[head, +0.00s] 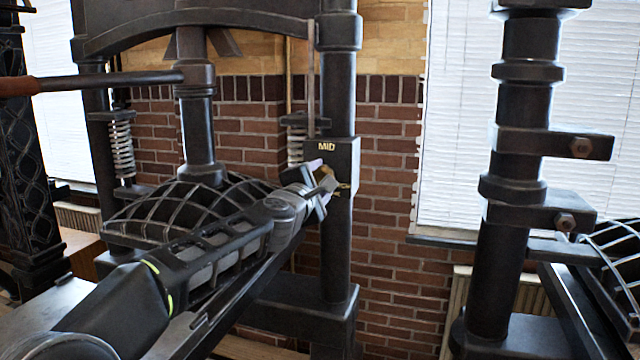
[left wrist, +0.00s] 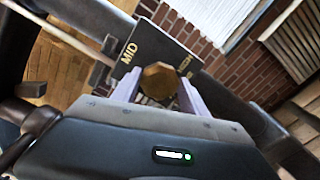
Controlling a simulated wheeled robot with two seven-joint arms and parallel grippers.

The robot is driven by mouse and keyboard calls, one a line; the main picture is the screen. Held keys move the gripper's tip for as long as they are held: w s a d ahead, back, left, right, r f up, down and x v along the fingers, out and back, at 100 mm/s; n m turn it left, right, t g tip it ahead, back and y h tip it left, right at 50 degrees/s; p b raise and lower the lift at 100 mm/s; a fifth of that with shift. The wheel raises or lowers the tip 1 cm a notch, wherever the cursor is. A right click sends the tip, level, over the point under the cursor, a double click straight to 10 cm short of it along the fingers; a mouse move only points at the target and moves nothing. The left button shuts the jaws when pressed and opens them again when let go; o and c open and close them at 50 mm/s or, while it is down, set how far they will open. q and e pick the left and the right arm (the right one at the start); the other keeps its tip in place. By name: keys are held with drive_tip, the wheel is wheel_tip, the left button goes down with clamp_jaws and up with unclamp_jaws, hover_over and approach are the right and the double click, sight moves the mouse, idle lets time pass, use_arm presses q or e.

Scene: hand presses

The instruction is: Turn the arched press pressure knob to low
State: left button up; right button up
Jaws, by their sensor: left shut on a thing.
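The arched press (head: 250,15) is dark metal, with the arch across the top left of the head view. A dark box (head: 346,158) on its right column bears the word MID. In the left wrist view the box face (left wrist: 145,38) shows MID and a second word, too small to read surely. The brass-coloured, faceted pressure knob (left wrist: 158,80) sits on that face. My left gripper (head: 325,184) reaches the box from the lower left. In the left wrist view its two pale fingers are shut on the knob, one on each side. The knob's pointer is not clear. My right gripper is out of view.
A long bar with a brown grip (head: 20,86) juts left from the press's central screw. Another dark press column (head: 500,180) stands at the right. A brick wall (head: 385,190) is behind.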

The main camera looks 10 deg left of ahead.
use_arm(q)
drive_tip(key=shift+n, duration=0.9)
drive_tip(key=o, duration=1.4)
drive_tip(key=shift+c, duration=0.2)
drive_tip(key=shift+s, duration=0.15)
drive_tip(key=shift+s+b, duration=0.3)
drive_tip(key=shift+b, duration=0.05)
drive_tip(key=s+b, duration=0.1)
drive_tip(key=s, duration=0.6)
drive_tip(key=shift+a+b, duration=0.25)
drive_tip(key=shift+b, duration=0.05)
